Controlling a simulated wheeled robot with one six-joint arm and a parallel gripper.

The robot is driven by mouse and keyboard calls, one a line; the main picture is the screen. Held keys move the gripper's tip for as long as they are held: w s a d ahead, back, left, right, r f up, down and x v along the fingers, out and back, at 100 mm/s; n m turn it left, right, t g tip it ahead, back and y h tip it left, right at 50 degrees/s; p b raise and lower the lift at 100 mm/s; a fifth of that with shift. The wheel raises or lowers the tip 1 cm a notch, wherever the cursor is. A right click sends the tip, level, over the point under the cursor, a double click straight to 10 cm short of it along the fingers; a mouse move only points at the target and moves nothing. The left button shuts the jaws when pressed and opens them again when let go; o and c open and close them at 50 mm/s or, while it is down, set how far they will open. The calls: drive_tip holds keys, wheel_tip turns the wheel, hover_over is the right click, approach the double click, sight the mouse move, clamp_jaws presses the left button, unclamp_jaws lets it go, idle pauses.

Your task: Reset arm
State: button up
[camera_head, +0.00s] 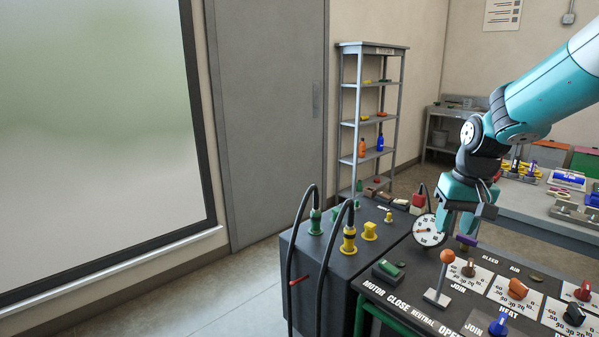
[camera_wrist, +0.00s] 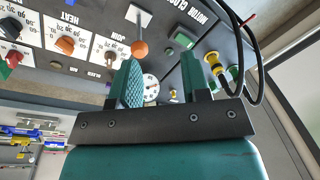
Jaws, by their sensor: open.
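My gripper (camera_head: 458,228) points down above the far edge of the cart's control panel (camera_head: 395,293), to the right of the round white gauge (camera_head: 429,231). Its two teal fingers stand apart in the wrist view (camera_wrist: 161,80), with nothing held between them. The gauge (camera_wrist: 150,82) shows between the fingers there. A lever with an orange ball knob (camera_head: 447,256) stands just in front of my gripper and looks clear of it. The lever's knob (camera_wrist: 140,48) also shows beyond the fingertips in the wrist view.
A green button (camera_head: 389,268) and several dial knobs, one orange (camera_head: 517,288), sit on the panel. Black hoses with green (camera_head: 315,222) and yellow (camera_head: 348,240) connectors arch at the left. A grey workbench (camera_head: 545,205) stands behind at right. The floor left is clear.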

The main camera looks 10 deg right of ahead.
drive_tip(key=s+a+r+n+y, duration=0.1)
drive_tip(key=s+a+r+n, duration=0.2)
drive_tip(key=a, duration=0.7)
drive_tip(key=s+a+n+y, duration=0.1)
drive_tip(key=s+a+n, duration=0.25)
drive_tip(key=a, duration=0.65)
drive_tip(key=s+a+n+g+y, duration=0.1)
drive_tip(key=s+a+n, duration=0.3)
drive_tip(key=s+a, duration=0.5)
drive_tip(key=s, duration=0.5)
drive_tip(key=shift+a+r+n, duration=0.2)
drive_tip(key=shift+a+n, duration=0.15)
drive_tip(key=shift+w, duration=0.1)
